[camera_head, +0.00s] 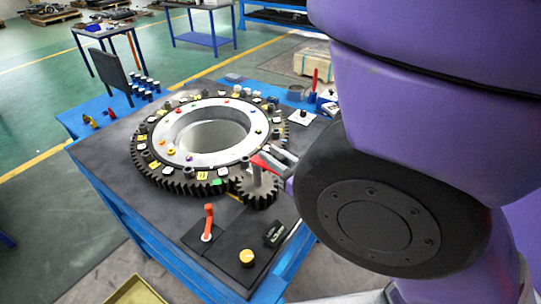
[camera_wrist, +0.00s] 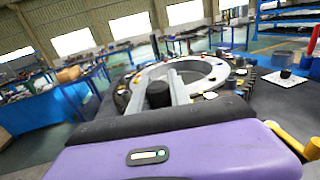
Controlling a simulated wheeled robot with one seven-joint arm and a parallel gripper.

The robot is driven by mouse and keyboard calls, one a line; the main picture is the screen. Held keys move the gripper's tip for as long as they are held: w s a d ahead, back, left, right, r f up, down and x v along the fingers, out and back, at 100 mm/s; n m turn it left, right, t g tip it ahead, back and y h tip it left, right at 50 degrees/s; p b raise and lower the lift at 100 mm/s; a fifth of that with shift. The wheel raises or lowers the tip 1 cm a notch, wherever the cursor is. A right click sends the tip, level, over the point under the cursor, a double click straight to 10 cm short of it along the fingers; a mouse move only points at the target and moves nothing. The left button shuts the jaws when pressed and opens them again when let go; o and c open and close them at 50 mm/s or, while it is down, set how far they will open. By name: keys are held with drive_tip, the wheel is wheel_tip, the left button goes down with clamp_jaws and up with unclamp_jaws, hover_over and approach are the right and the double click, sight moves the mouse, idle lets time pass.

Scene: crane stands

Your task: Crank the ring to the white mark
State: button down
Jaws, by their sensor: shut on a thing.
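The ring (camera_head: 176,173) is a large dark gear with a pale metal inner face, lying flat on the table. It also shows in the wrist view (camera_wrist: 207,68). A small dark pinion gear (camera_head: 259,196) meets its teeth at the near right, with a grey post and a red crank arm (camera_head: 263,163) above. My gripper (camera_wrist: 160,97) is shut on a dark round crank handle (camera_wrist: 158,93), seen between its grey fingers. In the head view my gripper (camera_head: 277,158) is by the crank, partly hidden by my arm. Several white and yellow tags sit on the ring; I cannot tell which is the white mark.
The blue table (camera_head: 150,255) has a red lever (camera_head: 208,223) and a yellow knob (camera_head: 247,258) at its near edge. A white plate with a dark knob (camera_head: 301,117) and blue parts stand behind, right. A dark upright panel (camera_head: 112,70) stands at the far left.

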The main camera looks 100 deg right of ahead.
sight(284, 163)
idle(0.4)
drive_tip(key=c, duration=1.2)
unclamp_jaws()
drive_tip(key=shift+b+v, duration=1.6)
drive_tip(key=shift+v, duration=2.25)
